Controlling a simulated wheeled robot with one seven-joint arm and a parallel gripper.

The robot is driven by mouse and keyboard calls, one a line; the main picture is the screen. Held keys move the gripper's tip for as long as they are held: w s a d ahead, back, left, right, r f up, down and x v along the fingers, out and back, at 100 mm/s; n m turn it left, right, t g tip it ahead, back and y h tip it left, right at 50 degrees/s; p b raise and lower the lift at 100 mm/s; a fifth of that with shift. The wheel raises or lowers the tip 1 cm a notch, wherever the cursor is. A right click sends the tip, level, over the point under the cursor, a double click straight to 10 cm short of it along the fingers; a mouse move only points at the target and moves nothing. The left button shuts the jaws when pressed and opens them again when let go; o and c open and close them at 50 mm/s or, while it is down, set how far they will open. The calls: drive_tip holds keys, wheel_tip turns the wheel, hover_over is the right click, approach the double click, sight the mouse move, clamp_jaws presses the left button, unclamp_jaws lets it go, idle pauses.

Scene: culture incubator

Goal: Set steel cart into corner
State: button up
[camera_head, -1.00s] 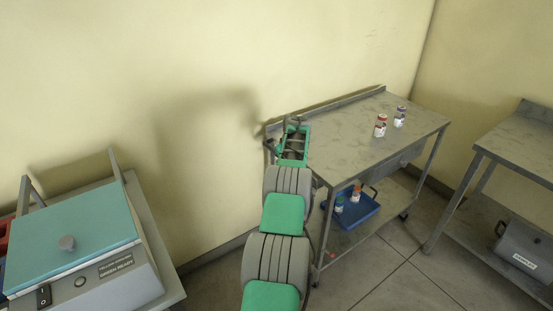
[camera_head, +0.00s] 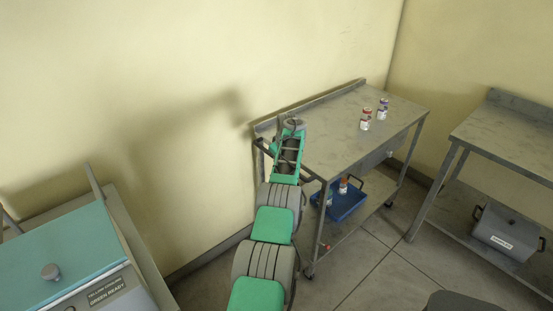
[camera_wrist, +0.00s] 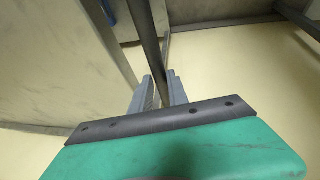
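The steel cart (camera_head: 335,135) stands along the yellow wall, its far end close to the room corner. It has a grey top with a raised back edge, a lower shelf and wheels. My gripper (camera_head: 293,122) is at the cart's near end, by its push handle (camera_head: 264,146). In the wrist view my gripper's two fingers (camera_wrist: 163,88) stand close on either side of the dark handle bar (camera_wrist: 148,40) and appear shut on it. In the head view my arm hides the fingertips and part of the handle.
Two small jars (camera_head: 366,119) (camera_head: 382,109) stand on the cart top. A blue tray (camera_head: 347,208) with bottles is on its lower shelf. A steel table (camera_head: 510,140) with a grey box (camera_head: 507,232) below stands at right. A teal-lidded device (camera_head: 65,260) is at lower left.

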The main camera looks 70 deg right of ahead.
drive_tip(key=shift+o, duration=0.8)
drive_tip(key=shift+s+d+r, duration=0.1)
drive_tip(key=shift+s+r, duration=0.1)
drive_tip(key=shift+s, duration=0.15)
drive_tip(key=shift+o, duration=1.3)
drive_tip(key=shift+w+f, duration=0.1)
drive_tip(key=shift+w, duration=0.05)
